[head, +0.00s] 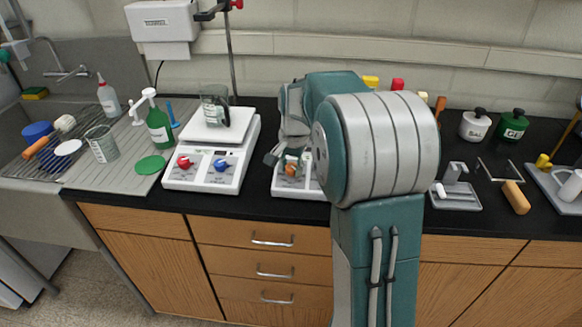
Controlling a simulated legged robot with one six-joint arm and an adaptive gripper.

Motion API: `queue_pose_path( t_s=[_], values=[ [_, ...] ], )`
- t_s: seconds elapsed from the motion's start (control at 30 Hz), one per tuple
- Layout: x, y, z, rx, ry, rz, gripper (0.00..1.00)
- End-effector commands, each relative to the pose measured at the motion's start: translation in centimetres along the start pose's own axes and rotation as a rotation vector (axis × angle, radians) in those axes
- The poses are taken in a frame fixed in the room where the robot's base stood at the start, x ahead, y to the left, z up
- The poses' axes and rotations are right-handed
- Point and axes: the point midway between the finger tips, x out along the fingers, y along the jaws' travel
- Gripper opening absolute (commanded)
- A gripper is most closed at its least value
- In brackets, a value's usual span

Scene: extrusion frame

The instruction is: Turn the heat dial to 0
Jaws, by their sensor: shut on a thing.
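A white hotplate (282,188) stands on the black bench, largely hidden behind my arm. An orange dial (291,170) shows at the left of its front panel. My gripper (289,161) reaches down over that panel and is shut on the orange dial. The fingers and arm hide part of the dial, so its pointer and any number marks cannot be read. A second white hotplate (233,178) to the left has a red dial (184,162) and a blue dial (221,165), both clear of my gripper.
A glass beaker (214,104) stands on the left hotplate, close to a metal stand rod (229,60). A green bottle (158,127) and sink are further left. Right of my arm are a small stand (455,195), a wooden-handled tool (515,197) and two jars (475,126).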

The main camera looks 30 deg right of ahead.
Motion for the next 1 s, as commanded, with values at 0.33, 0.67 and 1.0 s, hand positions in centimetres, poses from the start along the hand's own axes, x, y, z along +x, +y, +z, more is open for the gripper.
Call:
queue_pose_path(
  t_s=[0.33, 0.67, 1.0],
  values=[
    [0.12, -0.08, 0.02, -0.319, -0.001, 0.055, 0.0],
    [0.11, -0.1, 0.02, -0.629, 0.0, 0.109, 0.0],
    [0.11, -0.06, 0.0, -0.927, 0.001, 0.162, 0.0]
  ],
)
